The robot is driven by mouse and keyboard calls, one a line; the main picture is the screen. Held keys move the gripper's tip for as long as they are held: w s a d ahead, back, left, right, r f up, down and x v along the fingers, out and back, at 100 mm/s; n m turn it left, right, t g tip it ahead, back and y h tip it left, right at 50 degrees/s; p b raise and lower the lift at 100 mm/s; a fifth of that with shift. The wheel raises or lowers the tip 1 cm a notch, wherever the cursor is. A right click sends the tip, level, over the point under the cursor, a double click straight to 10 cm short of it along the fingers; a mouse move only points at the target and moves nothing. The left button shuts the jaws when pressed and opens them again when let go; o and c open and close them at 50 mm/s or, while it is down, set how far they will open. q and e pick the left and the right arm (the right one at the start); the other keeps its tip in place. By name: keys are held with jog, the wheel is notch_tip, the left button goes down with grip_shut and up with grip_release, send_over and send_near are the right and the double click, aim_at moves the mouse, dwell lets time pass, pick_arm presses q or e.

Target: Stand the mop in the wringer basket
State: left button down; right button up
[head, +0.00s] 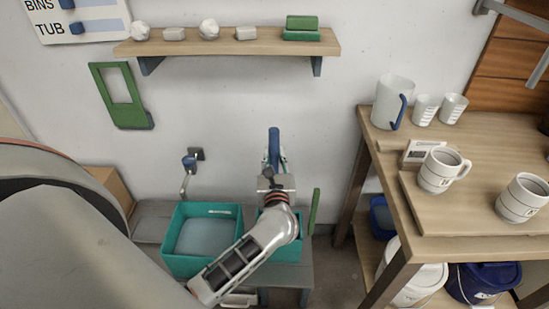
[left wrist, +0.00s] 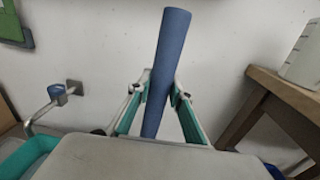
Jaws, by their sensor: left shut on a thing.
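My left gripper (head: 274,178) is shut on a blue handle (head: 274,146), which I take to be the mop's. In the left wrist view the blue handle (left wrist: 168,60) stands nearly upright, leaning slightly, between the two fingers of the gripper (left wrist: 158,100). The lower end of the handle and any mop head are hidden by my gripper and arm. A teal tub (head: 290,249) is below and partly behind my left arm; its inside is mostly hidden, so I cannot tell whether it holds the wringer basket. My right gripper is not in view.
Another teal tub (head: 175,262) with a grey surface inside stands to the left. A tap-like fitting (head: 188,165) juts from the wall. A wooden table (head: 480,135) with mugs is at right. A shelf (head: 225,47) runs above. A green upright strip (head: 314,211) stands beside the right tub.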

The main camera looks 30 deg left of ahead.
pick_arm(q)
jog(key=shift+f, duration=0.2)
jog(key=shift+f, duration=0.1)
jog(key=c, duration=2.2)
grip_release()
jog(key=shift+f, duration=0.2)
jog(key=o, duration=0.4)
jog(key=shift+r, duration=0.1)
